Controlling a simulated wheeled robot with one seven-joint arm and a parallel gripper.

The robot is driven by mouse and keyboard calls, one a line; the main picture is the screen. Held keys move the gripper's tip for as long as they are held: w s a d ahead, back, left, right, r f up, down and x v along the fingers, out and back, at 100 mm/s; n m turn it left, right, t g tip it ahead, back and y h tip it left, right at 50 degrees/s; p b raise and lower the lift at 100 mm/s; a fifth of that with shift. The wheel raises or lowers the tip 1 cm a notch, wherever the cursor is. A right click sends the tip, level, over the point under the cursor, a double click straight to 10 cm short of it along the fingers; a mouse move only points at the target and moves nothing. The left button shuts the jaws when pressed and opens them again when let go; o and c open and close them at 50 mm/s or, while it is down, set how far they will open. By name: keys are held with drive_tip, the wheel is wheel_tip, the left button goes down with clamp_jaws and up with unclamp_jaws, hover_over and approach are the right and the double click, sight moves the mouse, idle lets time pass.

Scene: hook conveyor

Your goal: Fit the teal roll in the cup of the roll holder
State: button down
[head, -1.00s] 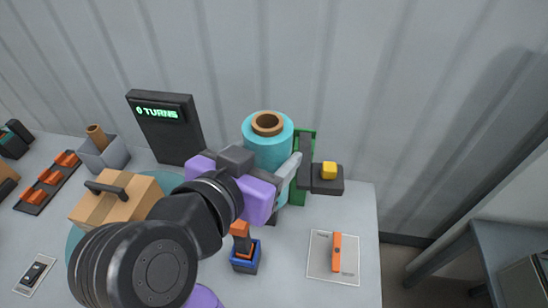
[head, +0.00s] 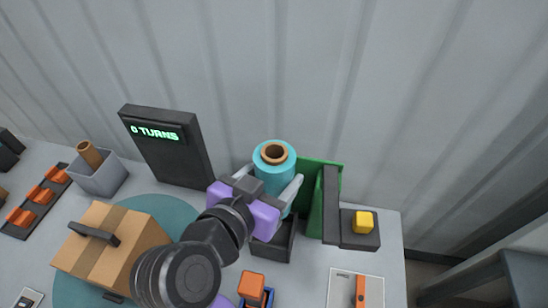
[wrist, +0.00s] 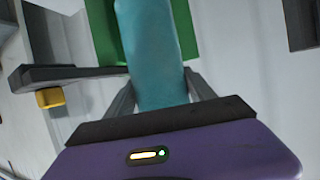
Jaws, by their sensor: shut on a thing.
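The teal roll (head: 272,179) has a brown core and stands roughly upright in my gripper (head: 270,192), whose grey fingers are shut on its sides. In the wrist view the roll (wrist: 155,55) runs up between the two fingers. A dark open-topped box (head: 278,245), which looks like the cup of the roll holder, is just below the roll in the head view. My gripper hides part of it and the roll's lower end, so I cannot tell whether the roll is inside it or above it.
A green panel (head: 318,190) and a dark upright post (head: 331,205) stand close to the right of the roll. A dark block with a yellow button (head: 364,222) juts out there. A display reading 0 TURNS (head: 165,145) stands left. A cardboard box (head: 110,250) sits on a round teal plate (head: 70,285).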

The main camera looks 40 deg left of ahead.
wheel_tip(320, 180, down, 4)
drive_tip(key=shift+f, duration=0.1)
drive_tip(key=shift+f+b, duration=1.95)
drive_tip(key=shift+f, duration=0.35)
drive_tip(key=shift+s+f+b, duration=0.15)
drive_tip(key=shift+f+b, duration=0.3)
idle(0.4)
drive_tip(key=shift+r, duration=0.15)
idle(0.3)
drive_tip(key=shift+r+p, duration=0.7)
drive_tip(key=shift+r, duration=0.05)
drive_tip(key=shift+f, duration=0.3)
drive_tip(key=shift+f+b, duration=0.4)
drive_tip(key=shift+f, duration=0.05)
idle(2.1)
drive_tip(key=shift+r+p, duration=0.55)
drive_tip(key=shift+r, duration=0.2)
